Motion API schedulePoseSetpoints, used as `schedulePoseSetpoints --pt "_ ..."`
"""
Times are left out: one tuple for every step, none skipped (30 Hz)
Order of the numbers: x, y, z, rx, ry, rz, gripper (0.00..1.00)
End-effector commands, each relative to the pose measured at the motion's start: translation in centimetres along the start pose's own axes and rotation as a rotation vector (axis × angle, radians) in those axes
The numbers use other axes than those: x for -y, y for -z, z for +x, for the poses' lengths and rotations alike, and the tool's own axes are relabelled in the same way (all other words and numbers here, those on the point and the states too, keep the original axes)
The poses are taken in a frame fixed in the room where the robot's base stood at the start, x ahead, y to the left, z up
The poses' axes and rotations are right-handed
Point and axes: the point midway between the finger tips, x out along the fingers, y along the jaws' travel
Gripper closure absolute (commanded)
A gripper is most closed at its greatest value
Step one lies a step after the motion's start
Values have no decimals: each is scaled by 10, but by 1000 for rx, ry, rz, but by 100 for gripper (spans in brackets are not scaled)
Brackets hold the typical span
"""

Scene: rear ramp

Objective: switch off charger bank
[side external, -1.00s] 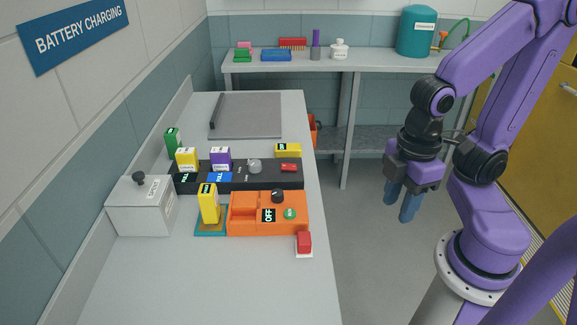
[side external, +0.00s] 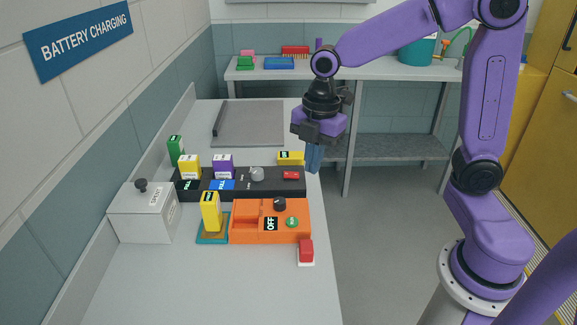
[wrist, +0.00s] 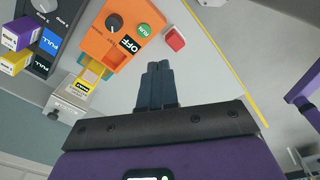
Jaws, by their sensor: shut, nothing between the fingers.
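An orange charger unit (side external: 248,236) sits on the bench with a black knob (side external: 280,204), a green button (side external: 292,222) and a black OFF label. It also shows in the wrist view (wrist: 98,43), with its black knob (wrist: 114,23) and a green RUN button (wrist: 144,30). A black charger bank (side external: 240,189) lies behind it with a grey knob (side external: 257,174) and a red switch (side external: 291,175). A red block on a white base (side external: 306,250) is at the orange unit's front right corner. My gripper (side external: 313,168) is shut and empty, raised near the bench's right edge.
Yellow and purple batteries (side external: 223,167) stand in the black bank. A yellow battery (side external: 210,212) stands on a teal-edged pad left of the orange unit. A grey box with a black knob (side external: 143,214) is further left. The front bench top (side external: 200,290) is clear.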

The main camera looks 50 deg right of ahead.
Motion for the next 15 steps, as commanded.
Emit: schedulePoseSetpoints --pt "-14 -8 1 -1 -2 -32 100" --pt "-21 -13 1 -1 -4 -58 100" --pt "-30 -20 2 -2 -6 -93 100" --pt "-37 -25 2 -2 -9 -118 100" --pt "-44 -30 2 -3 -11 -145 100" --pt "-53 -38 3 -3 -14 -179 100" --pt "-60 -44 3 -4 -17 -205 100" --pt "-66 -50 4 -4 -19 -231 100" --pt "-75 -59 4 -4 -24 -265 100" --pt "-81 -66 5 -3 -26 -291 100" --pt "-87 -73 6 -3 -29 -316 100" --pt "-94 -82 7 -2 -32 -350 100" --pt "-99 -89 7 -1 -36 -375 100" --pt "-104 -96 8 0 -37 -399 100" --pt "-110 -105 9 1 -41 -430 100"
